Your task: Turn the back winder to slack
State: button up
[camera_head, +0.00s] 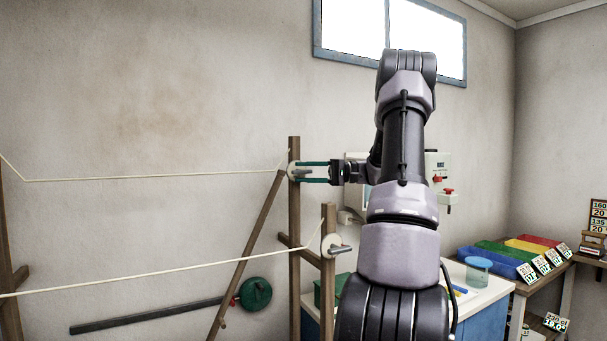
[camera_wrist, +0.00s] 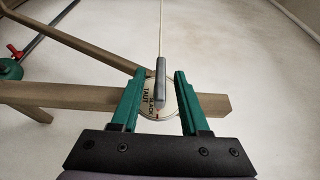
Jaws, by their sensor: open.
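The back winder (camera_head: 292,172) is a pale disc near the top of the rear wooden post, with a line running left from it. In the wrist view its dial (camera_wrist: 146,97) carries the words SLACK and TAUT. A grey bar handle (camera_wrist: 160,82) stands out from the dial, in line with the cord in that view. My gripper (camera_head: 304,171) reaches the winder from the right. Its green fingers are open on either side of the handle, with gaps on both sides; they partly cover the dial's edges.
The front winder (camera_head: 332,246), with a grey handle, sits on a shorter post nearer me, with its own line (camera_head: 150,279). A slanted wooden brace (camera_head: 250,245) leans on the rear post. A white counter and colored bins (camera_head: 510,257) stand at right.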

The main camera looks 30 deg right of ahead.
jog(key=v, duration=1)
jog(key=shift+d, duration=0.2)
jog(key=s+a+f+g+h, duration=0.1)
jog(key=s+a+g+h, duration=0.25)
jog(key=a, duration=0.75)
jog(key=s+a+g+h, duration=0.2)
jog(key=s+a+h, duration=0.2)
jog(key=a, duration=0.6)
jog(key=s+a+t+h, duration=0.3)
jog(key=s, duration=0.4)
jog(key=s+a+t+h, duration=0.3)
jog(key=s+h, duration=0.1)
jog(key=s, duration=0.4)
jog(key=shift+s+f, duration=0.3)
jog(key=shift+s, duration=0.05)
jog(key=shift+h, duration=0.25)
